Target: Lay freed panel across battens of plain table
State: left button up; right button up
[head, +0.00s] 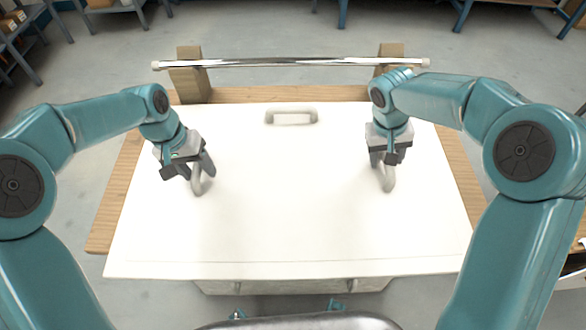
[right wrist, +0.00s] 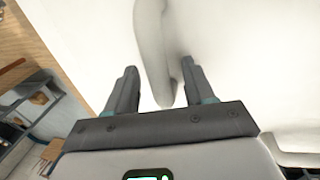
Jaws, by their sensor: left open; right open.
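A large white panel (head: 290,215) lies flat over a wooden table (head: 245,96) in the head view, covering most of its top. It has a pale handle at the far middle (head: 292,117), a left handle (head: 197,184) and a right handle (head: 389,180). My left gripper (head: 190,180) is open at the left handle. My right gripper (head: 384,166) is open at the right handle. In the right wrist view the right handle (right wrist: 153,45) reaches between the spread fingers of my right gripper (right wrist: 160,88), with a gap to the left finger. No battens show.
A chrome pipe (head: 290,62) rests on two wooden blocks, left (head: 189,80) and right (head: 390,52), behind the panel. A pale structure (head: 290,286) shows under the panel's near edge. Shelving (head: 20,40) stands at the far left. Grey floor lies open around the table.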

jog(key=shift+r, duration=0.35)
pick_arm(q)
notch_tip(320, 180, up, 12)
jog(key=a, duration=0.2)
jog(key=shift+a+f, duration=0.15)
jog(key=shift+f, duration=0.05)
pick_arm(e)
notch_tip(320, 180, up, 11)
jog(key=a, duration=0.2)
jog(key=shift+a, duration=0.15)
